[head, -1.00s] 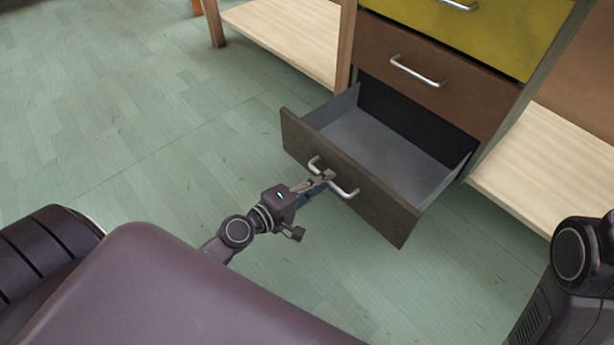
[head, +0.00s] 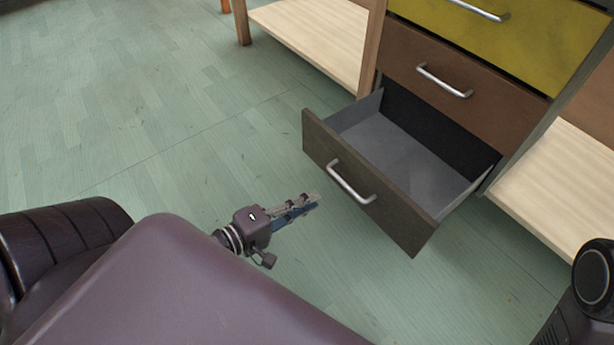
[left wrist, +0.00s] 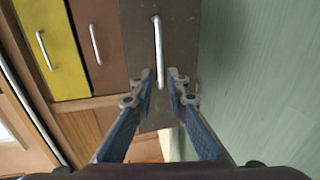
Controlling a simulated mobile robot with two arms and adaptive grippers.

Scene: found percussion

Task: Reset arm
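My left gripper (head: 312,199) is in front of the bottom drawer, apart from its handle, with clear floor between them in the head view. In the left wrist view its fingertips (left wrist: 161,78) are parted with nothing between them, and the silver drawer handle (left wrist: 158,50) lies beyond the gap. The dark brown bottom drawer (head: 325,148) is pulled out and its grey inside looks empty. Its handle (head: 350,182) is free. My right gripper is not in view; only part of my right arm shows at the right edge.
Above the open drawer are a shut brown drawer (head: 470,85) and a shut yellow drawer (head: 540,38). Pale wooden shelves flank the cabinet on the left (head: 320,45) and right (head: 560,190). The green floor (head: 170,120) to the left is clear.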

